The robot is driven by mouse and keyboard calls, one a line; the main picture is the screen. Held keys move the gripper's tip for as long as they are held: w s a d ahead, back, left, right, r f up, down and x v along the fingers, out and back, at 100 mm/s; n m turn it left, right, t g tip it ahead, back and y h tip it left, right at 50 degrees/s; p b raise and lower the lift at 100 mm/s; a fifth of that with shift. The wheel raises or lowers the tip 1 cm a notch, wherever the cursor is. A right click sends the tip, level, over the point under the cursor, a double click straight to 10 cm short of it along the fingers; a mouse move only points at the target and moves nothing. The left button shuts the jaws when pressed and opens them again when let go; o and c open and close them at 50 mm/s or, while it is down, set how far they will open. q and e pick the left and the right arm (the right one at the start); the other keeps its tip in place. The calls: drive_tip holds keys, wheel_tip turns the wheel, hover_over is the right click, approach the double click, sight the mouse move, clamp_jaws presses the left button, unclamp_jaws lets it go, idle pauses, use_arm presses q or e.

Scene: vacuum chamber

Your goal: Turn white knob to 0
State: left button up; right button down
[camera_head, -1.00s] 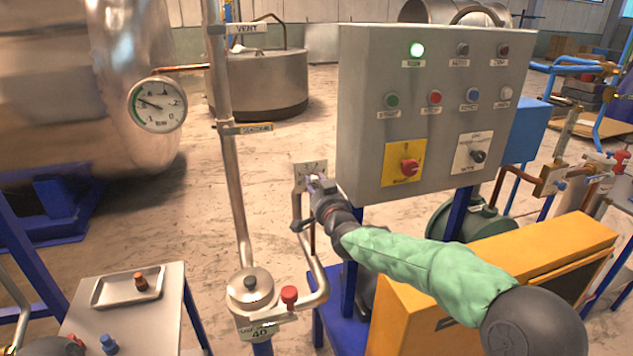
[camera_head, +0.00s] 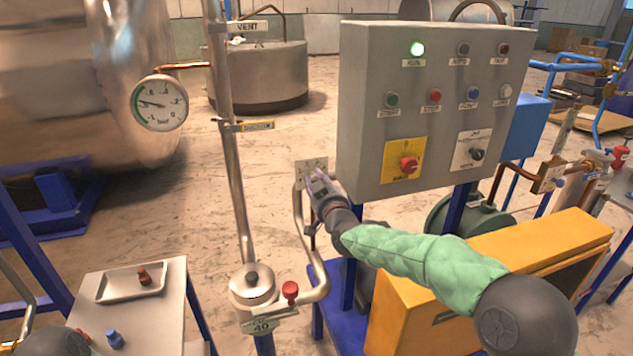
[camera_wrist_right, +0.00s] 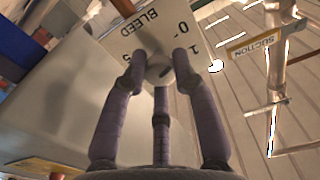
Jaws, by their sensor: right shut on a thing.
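The white knob (camera_wrist_right: 158,72) sits on a pale plate (camera_wrist_right: 140,32) marked BLEED, with 0, 1 and 5 legible around it. A dark mark shows on the knob's face, but I cannot tell which number it points to. My right gripper (camera_wrist_right: 160,68) is shut on the knob, its fingers around the sides. In the head view my right gripper (camera_head: 315,180) reaches the plate (camera_head: 311,168) left of the grey control box, and its fingers hide the knob. My left gripper is out of view.
The grey control box (camera_head: 358,110) stands close right of my right gripper. A vertical pipe (camera_head: 233,170) with a SUCTION tag (camera_head: 257,125) stands to the left. A bent pipe (camera_head: 318,262) runs just below the plate. A small table (camera_head: 172,310) holds a tray (camera_head: 110,294).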

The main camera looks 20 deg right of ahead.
drive_tip(key=shift+a+f, duration=0.15)
drive_tip(key=shift+f, duration=0.5)
drive_tip(key=c, duration=1)
unclamp_jaws()
drive_tip(key=shift+r, duration=0.25)
drive_tip(key=shift+s+d, duration=0.15)
drive_tip(key=shift+s, duration=2.85)
drive_tip(key=shift+s+d, duration=0.15)
drive_tip(key=shift+s, duration=2.85)
